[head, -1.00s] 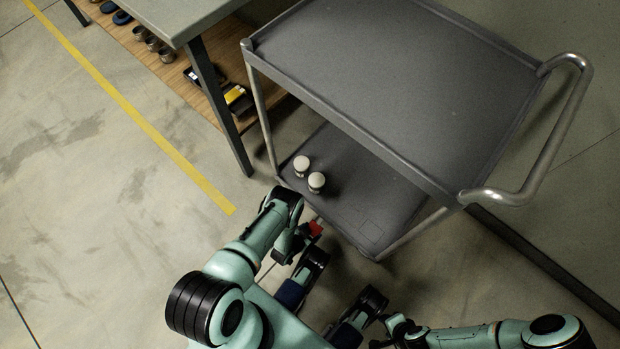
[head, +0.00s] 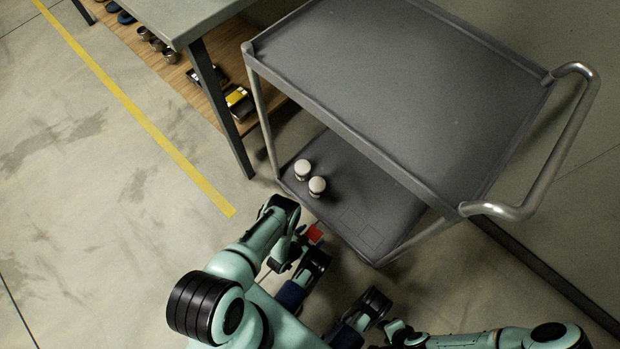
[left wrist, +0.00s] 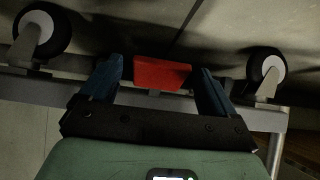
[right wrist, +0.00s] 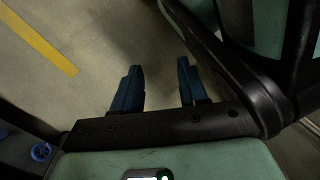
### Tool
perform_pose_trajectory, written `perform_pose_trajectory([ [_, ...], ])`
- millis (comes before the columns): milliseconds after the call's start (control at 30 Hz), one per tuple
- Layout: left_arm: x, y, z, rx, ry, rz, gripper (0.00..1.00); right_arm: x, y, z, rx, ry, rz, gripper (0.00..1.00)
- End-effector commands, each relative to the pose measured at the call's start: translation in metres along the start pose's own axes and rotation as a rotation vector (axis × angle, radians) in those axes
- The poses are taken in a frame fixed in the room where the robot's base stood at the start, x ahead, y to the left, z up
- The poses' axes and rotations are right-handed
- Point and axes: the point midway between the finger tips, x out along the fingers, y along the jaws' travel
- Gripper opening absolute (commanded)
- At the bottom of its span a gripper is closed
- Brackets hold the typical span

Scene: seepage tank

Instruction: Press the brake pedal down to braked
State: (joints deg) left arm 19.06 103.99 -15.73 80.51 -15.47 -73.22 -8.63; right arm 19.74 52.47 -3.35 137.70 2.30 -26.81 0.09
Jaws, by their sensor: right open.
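The brake pedal, a red flat tab (head: 315,233), sits low at the near end of the grey trolley, partly beside my left arm. In the left wrist view the red pedal (left wrist: 162,75) stands out from a metal bar between two wheels. My left gripper (left wrist: 160,66) is open, one blue finger to each side of the pedal, with a gap on both sides. I cannot tell how far the fingers are from it in depth, nor whether it is up or down. My right gripper (right wrist: 158,72) is open and empty above bare floor, away from the pedal.
The trolley's top shelf (head: 400,90) is empty. Two pale-capped jars (head: 317,187) stand on its lower shelf. Caster wheels (left wrist: 42,33) flank the pedal. A workbench (head: 190,20) with a stocked lower shelf stands at the left. Open floor lies left, with a yellow line (head: 130,105).

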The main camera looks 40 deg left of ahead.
Motion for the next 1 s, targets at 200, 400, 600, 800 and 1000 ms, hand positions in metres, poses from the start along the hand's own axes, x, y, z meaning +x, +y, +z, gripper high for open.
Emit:
perform_pose_trajectory([
  [200,-0.003,0.0,0.0,0.0,0.0,0.0,0.89,-0.001,-0.001,-0.001,-0.001,0.005,-0.002,0.43],
  [400,-0.028,0.0,-0.002,0.0,-0.002,-0.001,0.89,-0.018,-0.016,-0.017,-0.02,0.067,-0.031,0.43],
  [600,-0.071,0.0,-0.002,-0.002,-0.003,-0.001,0.89,-0.049,-0.043,-0.045,-0.05,0.178,-0.08,0.43],
  [800,-0.11,0.0,-0.002,-0.001,-0.002,-0.001,0.89,-0.074,-0.062,-0.059,-0.07,0.243,-0.116,0.43],
  [1000,-0.131,0.0,-0.001,0.0,0.0,0.0,0.89,-0.079,-0.063,-0.043,-0.075,0.201,-0.116,0.43],
])
